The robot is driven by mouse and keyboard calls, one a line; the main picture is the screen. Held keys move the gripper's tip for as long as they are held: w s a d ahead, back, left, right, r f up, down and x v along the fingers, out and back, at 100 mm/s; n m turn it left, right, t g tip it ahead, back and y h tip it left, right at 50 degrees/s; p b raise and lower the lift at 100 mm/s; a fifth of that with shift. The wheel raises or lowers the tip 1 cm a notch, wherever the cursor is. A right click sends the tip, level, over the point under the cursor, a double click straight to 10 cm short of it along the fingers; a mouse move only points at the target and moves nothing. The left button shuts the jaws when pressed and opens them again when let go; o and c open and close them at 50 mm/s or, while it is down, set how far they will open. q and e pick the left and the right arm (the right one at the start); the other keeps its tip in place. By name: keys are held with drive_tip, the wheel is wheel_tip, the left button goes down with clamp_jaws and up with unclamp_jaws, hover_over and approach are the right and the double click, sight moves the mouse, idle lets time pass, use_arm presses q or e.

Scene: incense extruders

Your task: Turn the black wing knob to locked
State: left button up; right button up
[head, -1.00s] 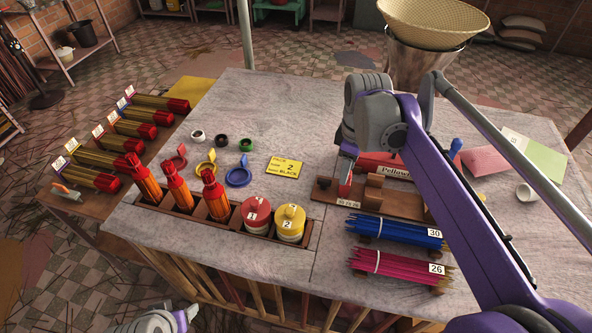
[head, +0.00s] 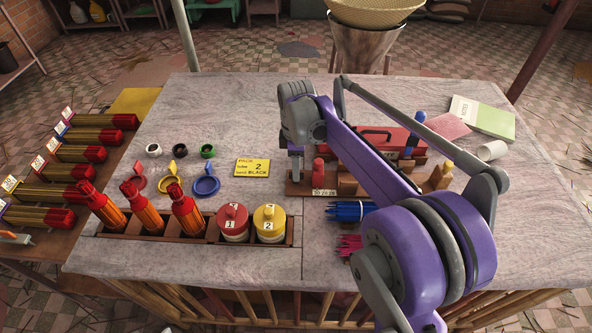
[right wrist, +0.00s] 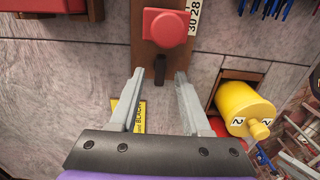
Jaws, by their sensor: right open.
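A small black wing knob (right wrist: 160,69) shows in the right wrist view at the near end of a brown wooden board (right wrist: 143,52), beyond a red block (right wrist: 166,27). My right gripper (right wrist: 159,77) is open, with its two fingertips to the left and right of the knob. I cannot tell whether they touch it. In the head view my right gripper (head: 296,177) points down at the left end of the wooden board (head: 298,188), beside the red block (head: 319,171). The knob is not clear there. My left gripper is not in view.
Red and yellow numbered jars (head: 233,222) (head: 270,222) stand in the front rack, beside several orange-red extruders (head: 186,212). A yellow card (head: 252,167) lies left of the board. Blue sticks (head: 347,211) lie in front of it. The tabletop's back left is clear.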

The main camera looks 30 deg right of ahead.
drive_tip(key=shift+f, duration=0.8)
clamp_jaws()
